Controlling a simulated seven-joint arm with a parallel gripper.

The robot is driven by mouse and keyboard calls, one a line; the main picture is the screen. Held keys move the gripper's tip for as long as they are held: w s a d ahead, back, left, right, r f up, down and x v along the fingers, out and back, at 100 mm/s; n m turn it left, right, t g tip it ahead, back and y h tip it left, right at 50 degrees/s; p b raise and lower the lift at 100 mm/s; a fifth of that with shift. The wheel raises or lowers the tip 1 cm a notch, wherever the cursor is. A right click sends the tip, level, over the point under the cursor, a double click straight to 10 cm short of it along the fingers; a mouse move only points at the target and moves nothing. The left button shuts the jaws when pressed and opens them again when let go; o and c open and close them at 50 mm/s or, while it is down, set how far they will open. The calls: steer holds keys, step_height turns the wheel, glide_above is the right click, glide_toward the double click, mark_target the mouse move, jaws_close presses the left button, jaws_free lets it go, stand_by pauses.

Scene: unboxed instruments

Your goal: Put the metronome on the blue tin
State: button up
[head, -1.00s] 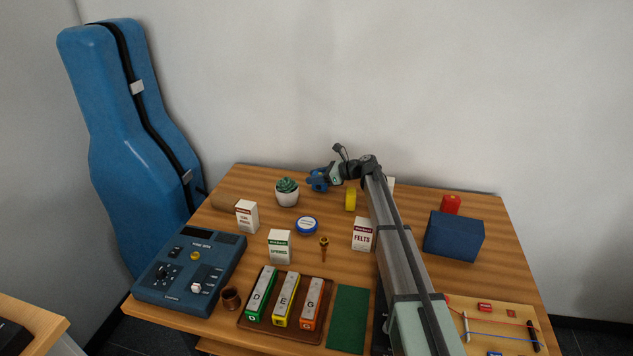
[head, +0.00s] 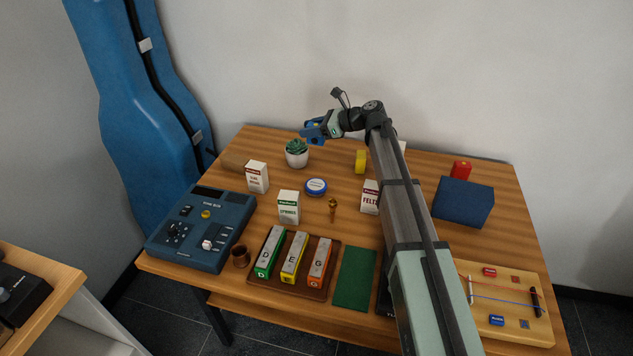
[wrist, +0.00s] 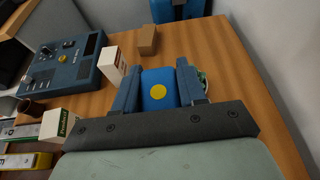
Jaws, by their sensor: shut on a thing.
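My gripper (head: 312,132) is raised above the back edge of the table, just above and right of the potted succulent in the head view. In the wrist view its two fingers (wrist: 158,84) are shut on a blue block-like thing with a yellow dot, which I take to be the metronome (wrist: 158,78). In the head view only a bit of it shows by the fingers. The blue tin (head: 316,187) is round and low with a white label. It sits on the table in front of the succulent, apart from my gripper, and I cannot make it out in the wrist view.
The succulent (head: 297,156) stands behind the tin. White cartons (head: 289,207), (head: 257,177), (head: 370,197) and a brass mouthpiece (head: 332,209) stand around it. A yellow thing (head: 360,161) is at the back. A blue box (head: 463,202) is at the right.

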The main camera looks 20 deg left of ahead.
glide_above(311, 183)
steer(key=shift+s+f, duration=0.1)
steer(key=shift+f, duration=5)
steer(key=shift+f, duration=0.1)
steer(key=o, duration=1.1)
steer(key=v, duration=1.2)
